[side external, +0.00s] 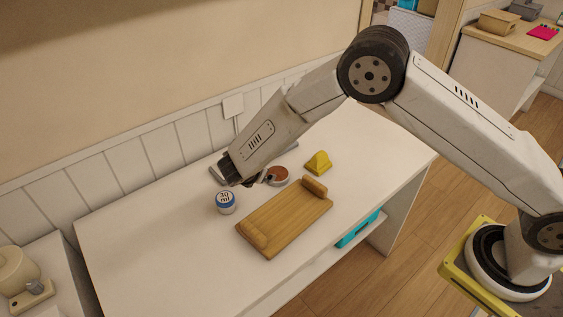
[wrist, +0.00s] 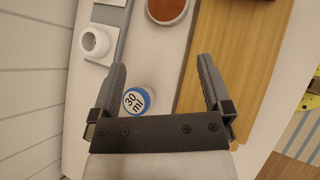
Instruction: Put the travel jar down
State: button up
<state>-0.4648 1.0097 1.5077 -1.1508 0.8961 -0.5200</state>
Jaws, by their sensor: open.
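The travel jar (side external: 226,202) is a small white jar with a blue-rimmed lid marked "30 ml". It stands on the white table (side external: 140,226), left of the wooden board. In the wrist view the jar (wrist: 137,100) shows between my finger lines, close to the left finger. My gripper (wrist: 161,75) is open and empty, with its two fingers spread wide. In the side view my gripper (side external: 245,180) is above the table just behind the jar, and its fingertips are partly hidden by the arm. I cannot tell the exact height gap between fingers and jar.
A wooden board (side external: 285,218) with raised ends lies right of the jar. A round dish with a reddish-brown top (side external: 278,175) and a yellow wedge (side external: 318,162) stand behind it. A white ring-shaped thing (wrist: 94,41) is at upper left in the wrist view. The table's left part is clear.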

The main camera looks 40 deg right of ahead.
jog(key=s+d+r+m+g+y, duration=0.1)
jog(key=s+d+r+m+y, duration=0.1)
jog(key=s+m, duration=0.5)
jog(key=s+d+r+m+y, duration=0.3)
jog(key=s+d+r+m, duration=0.2)
jog(key=s, duration=0.4)
jog(key=s+d+r+m+g+y, duration=0.1)
jog(key=s+d+r+m, duration=0.3)
jog(key=s+m, duration=0.4)
jog(key=shift+s+d+r+m+g+y, duration=0.15)
jog(key=shift+s+d+m+g+y, duration=0.15)
jog(key=shift+d+m+y, duration=0.45)
